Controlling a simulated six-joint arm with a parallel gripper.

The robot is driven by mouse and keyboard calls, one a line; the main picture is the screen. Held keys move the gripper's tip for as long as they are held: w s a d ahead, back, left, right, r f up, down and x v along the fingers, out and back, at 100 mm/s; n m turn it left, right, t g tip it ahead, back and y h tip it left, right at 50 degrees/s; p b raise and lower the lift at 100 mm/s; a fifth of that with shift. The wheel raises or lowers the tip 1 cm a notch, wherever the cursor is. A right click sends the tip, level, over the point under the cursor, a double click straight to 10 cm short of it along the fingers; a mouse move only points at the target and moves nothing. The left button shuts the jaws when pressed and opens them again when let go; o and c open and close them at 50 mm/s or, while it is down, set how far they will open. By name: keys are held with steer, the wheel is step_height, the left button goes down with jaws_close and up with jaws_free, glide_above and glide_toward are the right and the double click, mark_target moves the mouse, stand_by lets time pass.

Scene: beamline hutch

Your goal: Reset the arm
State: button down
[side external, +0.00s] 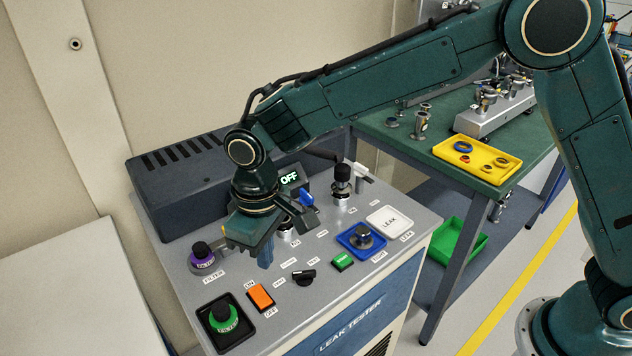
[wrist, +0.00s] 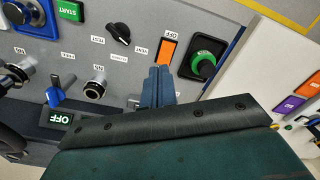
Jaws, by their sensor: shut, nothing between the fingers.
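My gripper (side external: 265,258) is shut with nothing held, pointing down over the grey leak tester panel (side external: 330,295). In the wrist view its blue fingers (wrist: 157,85) are together, and their tips show just below the orange on/off switch (wrist: 166,52). In the side view this switch (side external: 261,297) lies in front of the fingers. I cannot tell how high the fingertips are above the panel. The green-ringed filter knob (wrist: 203,66) is right of the fingers in the wrist view. The small display reads OFF (side external: 289,178).
The panel also carries a black selector knob (side external: 305,277), a green START button (side external: 343,262), a purple-ringed knob (side external: 202,254), a blue lever (side external: 307,199) and a tall black-topped valve (side external: 342,180). A green-topped bench (side external: 400,150) with a yellow tray (side external: 478,168) stands behind right.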

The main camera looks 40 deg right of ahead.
steer(key=s+d+r+m+t, duration=0.1)
steer(key=s+d+r, duration=0.3)
steer(key=d+r, duration=0.4)
steer(key=s+d+r+m+t, duration=0.2)
steer(key=s+d+r, duration=0.2)
steer(key=d+r, duration=0.45)
steer(key=s+d+f+m+t, duration=0.1)
steer(key=s+d+m+t, duration=0.1)
steer(key=s+d, duration=1)
steer(key=shift+s+d+m, duration=0.35)
steer(key=shift+s+m, duration=0.05)
steer(key=shift+s, duration=1.1)
